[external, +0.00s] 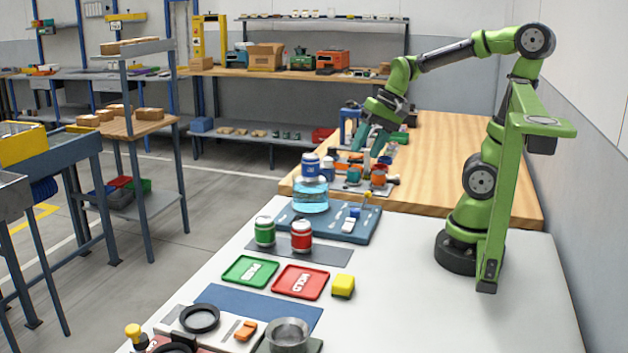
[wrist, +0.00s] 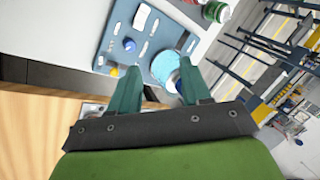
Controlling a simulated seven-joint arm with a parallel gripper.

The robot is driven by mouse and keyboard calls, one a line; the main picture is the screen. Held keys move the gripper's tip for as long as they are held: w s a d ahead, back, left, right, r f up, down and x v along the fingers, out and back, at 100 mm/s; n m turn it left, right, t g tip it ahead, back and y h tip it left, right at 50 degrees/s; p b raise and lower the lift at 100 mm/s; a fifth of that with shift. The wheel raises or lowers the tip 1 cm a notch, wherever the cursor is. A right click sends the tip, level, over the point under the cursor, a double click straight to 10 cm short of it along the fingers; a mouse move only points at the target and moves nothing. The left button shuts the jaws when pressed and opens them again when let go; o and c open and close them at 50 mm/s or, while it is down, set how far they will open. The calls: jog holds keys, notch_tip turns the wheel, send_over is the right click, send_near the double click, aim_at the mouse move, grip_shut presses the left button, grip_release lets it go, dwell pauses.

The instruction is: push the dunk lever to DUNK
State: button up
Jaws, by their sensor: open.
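A blue board (external: 332,229) lies on the white table and carries a clear tank of blue water (external: 310,197) with a blue can (external: 310,165) on top. On its right side are a small blue knob (external: 355,213) by a white piece and a thin yellow-tipped stick (external: 367,195). I cannot tell which is the dunk lever; no DUNK label is readable. The board (wrist: 163,62), blue knob (wrist: 129,45) and yellow tip (wrist: 113,72) also show in the wrist view. My gripper (external: 367,153) is open and empty, above and behind the board, apart from it.
Green (external: 265,231) and red (external: 301,236) cans stand in front of the board. Green (external: 250,271) and red (external: 301,282) trays and a yellow block (external: 343,286) lie nearer. Small coloured items crowd the wooden table (external: 440,150) below my gripper. The white table's right side is clear.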

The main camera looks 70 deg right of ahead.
jog(key=d+f+m+g, duration=0.25)
jog(key=d+m, duration=0.55)
jog(key=d, duration=0.5)
jog(key=m+y, duration=0.2)
jog(key=m, duration=0.3)
send_near(366, 200)
jog(key=x, duration=0.6)
jog(key=shift+a, duration=0.15)
jog(key=shift+c, duration=0.2)
